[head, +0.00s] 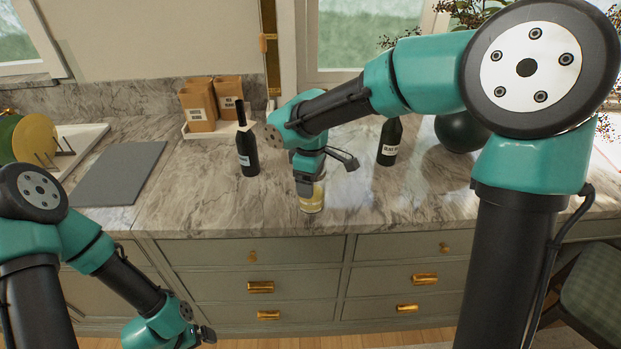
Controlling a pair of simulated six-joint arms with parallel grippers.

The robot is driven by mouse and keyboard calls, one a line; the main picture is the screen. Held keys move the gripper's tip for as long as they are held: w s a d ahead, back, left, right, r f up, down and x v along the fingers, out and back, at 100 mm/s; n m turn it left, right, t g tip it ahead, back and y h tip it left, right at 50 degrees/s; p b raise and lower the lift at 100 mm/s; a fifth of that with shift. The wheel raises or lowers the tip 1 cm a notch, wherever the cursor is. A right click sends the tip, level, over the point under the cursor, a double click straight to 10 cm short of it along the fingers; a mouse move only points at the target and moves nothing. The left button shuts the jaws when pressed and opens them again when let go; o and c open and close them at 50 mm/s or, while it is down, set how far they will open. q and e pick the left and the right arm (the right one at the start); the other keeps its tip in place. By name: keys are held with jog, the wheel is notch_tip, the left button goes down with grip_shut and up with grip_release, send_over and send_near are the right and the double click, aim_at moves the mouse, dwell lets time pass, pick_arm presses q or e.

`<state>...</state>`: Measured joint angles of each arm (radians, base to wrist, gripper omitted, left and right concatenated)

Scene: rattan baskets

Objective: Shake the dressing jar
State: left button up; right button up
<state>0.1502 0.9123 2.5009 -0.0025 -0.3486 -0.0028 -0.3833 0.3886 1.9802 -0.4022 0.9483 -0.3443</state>
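The dressing jar (312,200) is a small jar with yellowish contents. It is in the head view at the front middle of the marble counter. My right gripper (309,186) is directly above it and hides its upper part. I cannot tell whether the fingers are closed on the jar, or whether the jar is touching the counter. My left arm hangs low at the left, in front of the cabinets, and its wrist end is near the bottom edge. The fingers of the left gripper (207,335) are too small and partly hidden to read.
A dark bottle (247,150) stands left of the jar and another dark bottle (389,142) stands to the right. Paper bags (198,106) sit in a tray behind. A grey board (120,172) lies at left. A dark round vase (460,131) is at right. Drawers (255,252) are below the counter edge.

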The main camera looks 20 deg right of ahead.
jog(key=shift+r, duration=0.1)
jog(key=shift+r, duration=4.95)
